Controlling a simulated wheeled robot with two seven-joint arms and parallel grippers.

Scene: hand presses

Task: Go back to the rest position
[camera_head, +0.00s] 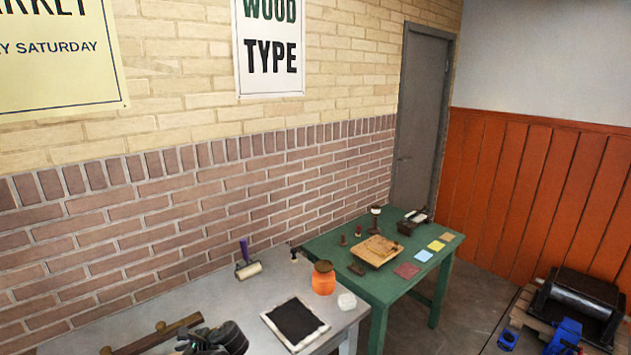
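A dark mechanical form (215,338) rises from the bottom edge, left of centre, over the grey table. It looks like my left gripper or wrist, cut off by the frame, and its fingers cannot be made out. I see nothing in it. My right gripper cannot be made out anywhere in the view.
The grey table (205,300) holds a purple-handled roller (246,266), an orange jar (323,279), a black slab with a pale border (294,322) and a wooden bar (155,338). A green table (340,245) with printing items stands beyond. A black roller press (582,300) and blue parts (565,337) are lower right.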

